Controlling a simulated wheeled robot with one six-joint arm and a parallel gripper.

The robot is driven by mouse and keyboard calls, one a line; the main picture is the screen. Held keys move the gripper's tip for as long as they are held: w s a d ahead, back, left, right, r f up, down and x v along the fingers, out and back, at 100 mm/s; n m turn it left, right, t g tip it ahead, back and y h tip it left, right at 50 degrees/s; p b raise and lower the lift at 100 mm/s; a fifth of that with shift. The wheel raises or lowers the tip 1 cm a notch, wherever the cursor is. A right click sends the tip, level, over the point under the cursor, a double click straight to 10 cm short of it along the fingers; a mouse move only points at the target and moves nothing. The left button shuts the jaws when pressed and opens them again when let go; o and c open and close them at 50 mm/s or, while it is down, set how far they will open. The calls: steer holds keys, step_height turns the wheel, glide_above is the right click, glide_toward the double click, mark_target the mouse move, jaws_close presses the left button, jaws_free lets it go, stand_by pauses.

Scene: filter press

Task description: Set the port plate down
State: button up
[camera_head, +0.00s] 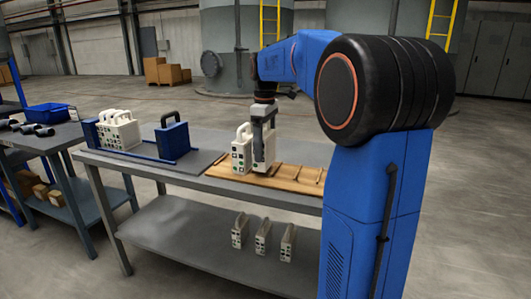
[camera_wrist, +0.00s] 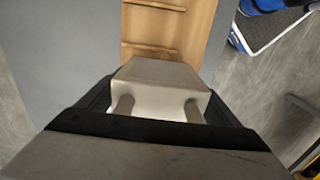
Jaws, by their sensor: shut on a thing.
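My gripper (camera_head: 264,112) is shut on a pale port plate (camera_head: 264,152), holding it by its top handle. The held plate is upright over the right part of the bench, at the wooden slatted board (camera_head: 300,178). I cannot tell whether its bottom edge touches the board. Another pale plate (camera_head: 241,158) with a handle stands just left of it on the board. In the wrist view the held plate (camera_wrist: 160,76) shows from above between the fingers, with bare slatted wood (camera_wrist: 168,25) beyond it.
A blue press frame (camera_head: 173,139) with several white plates (camera_head: 118,131) stands on the bench's left part. Three plates (camera_head: 263,240) stand on the lower shelf (camera_head: 190,240). A side table with a blue bin (camera_head: 48,113) is at the left. The board's right part is bare.

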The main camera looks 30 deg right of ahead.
steer(key=shift+f, duration=1.1)
steer(key=o, duration=1.2)
steer(key=shift+f, duration=0.1)
step_height(320, 180, up, 12)
steer(key=shift+r, duration=0.15)
